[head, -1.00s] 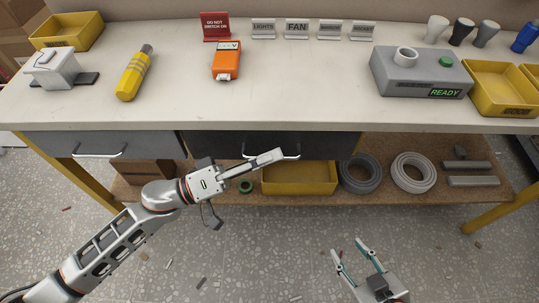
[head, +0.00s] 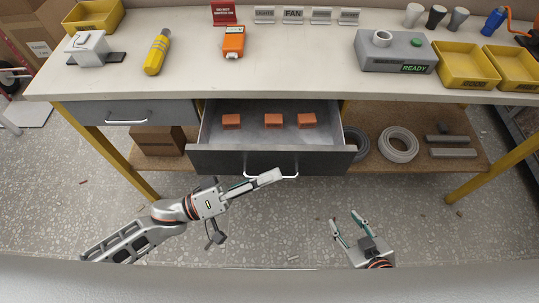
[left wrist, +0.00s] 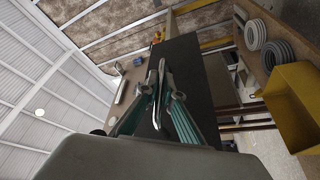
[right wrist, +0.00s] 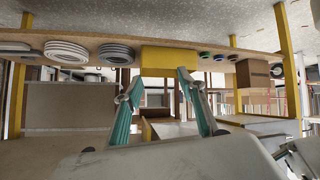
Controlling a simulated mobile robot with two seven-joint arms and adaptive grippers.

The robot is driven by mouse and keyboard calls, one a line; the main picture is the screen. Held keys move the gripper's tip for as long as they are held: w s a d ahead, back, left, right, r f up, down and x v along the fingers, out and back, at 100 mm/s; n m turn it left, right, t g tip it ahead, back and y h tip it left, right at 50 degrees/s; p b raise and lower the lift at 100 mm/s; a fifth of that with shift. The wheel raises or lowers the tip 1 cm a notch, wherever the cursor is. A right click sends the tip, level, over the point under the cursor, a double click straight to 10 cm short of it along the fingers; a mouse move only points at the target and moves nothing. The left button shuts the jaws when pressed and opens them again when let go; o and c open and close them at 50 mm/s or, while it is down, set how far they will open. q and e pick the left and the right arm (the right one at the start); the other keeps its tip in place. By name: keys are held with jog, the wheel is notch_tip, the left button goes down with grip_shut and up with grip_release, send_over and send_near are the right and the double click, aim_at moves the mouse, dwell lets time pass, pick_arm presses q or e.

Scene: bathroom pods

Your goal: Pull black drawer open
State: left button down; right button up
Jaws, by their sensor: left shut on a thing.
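The black drawer (head: 225,160) under the bench is pulled well out in the head view. Three orange blocks (head: 274,121) lie in a row inside it. Its pale bar handle (head: 285,176) is on the front face. My left gripper (head: 268,178) is at the handle; in the left wrist view its fingers (left wrist: 160,95) close on the handle bar (left wrist: 158,88), with the dark drawer front (left wrist: 185,65) behind. My right gripper (head: 347,228) is open and empty, low to the right of the drawer; its spread fingers also show in the right wrist view (right wrist: 190,100).
A grey drawer (head: 125,112) to the left is shut. The bench top (head: 290,70) above holds a grey READY box (head: 395,52), yellow bins and an orange meter (head: 233,42). A lower shelf (head: 440,175) holds cable coils (head: 398,145). The floor in front is open.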

pick_arm(q)
jog(key=s+p, duration=0.4)
jog(key=s, duration=0.9)
jog(key=c, duration=2.2)
grip_release()
jog(key=v, duration=1.2)
jog(key=shift+f, duration=0.1)
